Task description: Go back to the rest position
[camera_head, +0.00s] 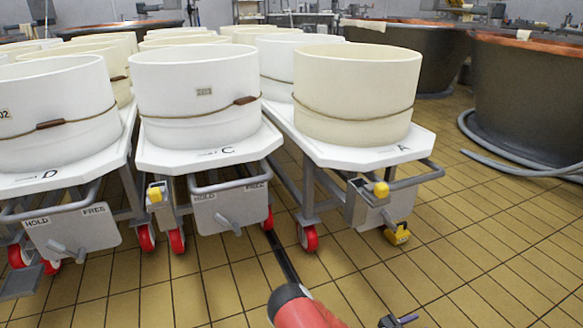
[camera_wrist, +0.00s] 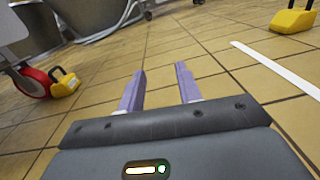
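My gripper (camera_wrist: 160,80) shows in the wrist view with its two purple fingers apart and nothing between them. Tiled floor lies beyond the fingertips. In the head view, part of my red arm shows at the bottom edge. The end of my gripper (camera_head: 408,318) just shows low in that view, over bare floor and in front of the cart marked A (camera_head: 402,149). The rest of the arm is out of the picture.
Carts marked C (camera_head: 227,152) and D (camera_head: 50,176) stand left of cart A, each bearing a round white tub. Copper-rimmed vats (camera_head: 520,95) and a grey hose (camera_head: 500,158) are at the right. Floor at front right is clear.

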